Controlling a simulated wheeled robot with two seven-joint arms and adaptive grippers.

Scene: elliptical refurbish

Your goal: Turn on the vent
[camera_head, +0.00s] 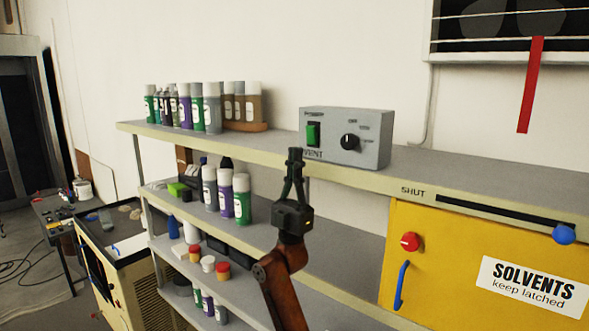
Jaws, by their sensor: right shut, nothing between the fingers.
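The vent control box (373,153) is a grey box on the top shelf. Its face has a green rocker switch (312,133) on the left, a black round knob (350,142) on the right and a partly covered label ending in "ENT". My right gripper (295,153) is shut and empty, pointing up just in front of the box's lower left corner, left of and below the green switch. Whether its tips touch the box cannot be told. My left gripper is not in view.
Several spray cans (212,108) stand on the top shelf (262,145) to the left, with more cans and jars on the lower shelves. A yellow solvents cabinet (450,270) with a red knob (410,241) and blue handle (402,286) is at right. A red strip (531,85) hangs above.

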